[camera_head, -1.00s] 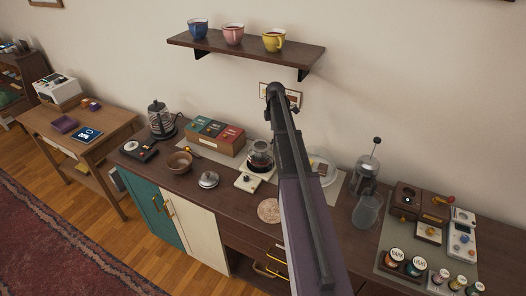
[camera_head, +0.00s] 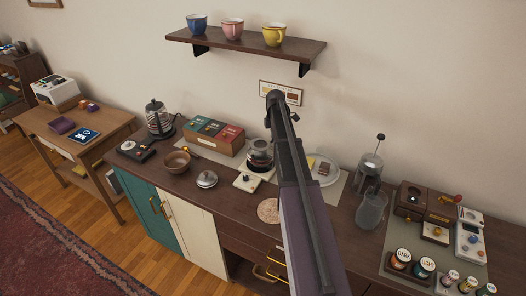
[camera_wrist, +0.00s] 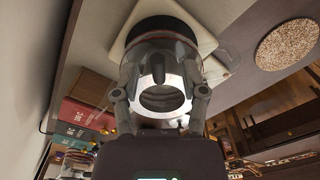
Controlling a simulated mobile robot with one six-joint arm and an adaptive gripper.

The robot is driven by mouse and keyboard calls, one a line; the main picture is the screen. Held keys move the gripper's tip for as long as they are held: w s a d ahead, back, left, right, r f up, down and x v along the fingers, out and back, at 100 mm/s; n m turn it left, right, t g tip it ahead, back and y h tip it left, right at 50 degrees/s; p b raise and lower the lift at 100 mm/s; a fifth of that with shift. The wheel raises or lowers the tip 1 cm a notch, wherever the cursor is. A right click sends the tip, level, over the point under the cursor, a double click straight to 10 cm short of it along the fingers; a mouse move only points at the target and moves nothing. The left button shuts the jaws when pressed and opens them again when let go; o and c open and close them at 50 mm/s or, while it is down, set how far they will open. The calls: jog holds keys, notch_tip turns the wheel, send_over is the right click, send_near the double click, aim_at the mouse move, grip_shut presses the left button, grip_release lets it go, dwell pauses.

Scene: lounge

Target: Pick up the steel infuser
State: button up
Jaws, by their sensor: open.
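The steel infuser (camera_wrist: 162,94) appears in the wrist view as a bright metal ring with a dark opening. It sits at the mouth of a glass pot (camera_wrist: 158,49) with a dark lower part. My open gripper (camera_wrist: 160,98) has one finger on each side of the ring; I cannot tell whether they touch it. In the head view the glass pot (camera_head: 258,160) stands on the counter, partly behind my arm. My gripper is hidden there. A steel lid (camera_head: 207,179) with a knob lies to the pot's left.
A tea box (camera_head: 214,138), a brown bowl (camera_head: 176,161) and a kettle (camera_head: 158,116) stand left of the pot. A small white device (camera_head: 246,182) and a cork mat (camera_head: 269,211) lie in front. A plate (camera_head: 333,177) and a French press (camera_head: 368,172) are right of my arm.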

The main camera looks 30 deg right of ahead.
dwell(0.4)
grip_shut()
jog(key=shift+r, duration=0.1)
notch_tip(320, 180, up, 10)
jog(key=p, duration=1)
jog(key=shift+r+p, duration=1.85)
jog(key=shift+p, duration=0.1)
dwell(1.3)
jog(key=shift+w+d+r+p, duration=0.1)
jog(key=shift+w+r+p, duration=0.05)
jog(key=shift+w+p, duration=0.15)
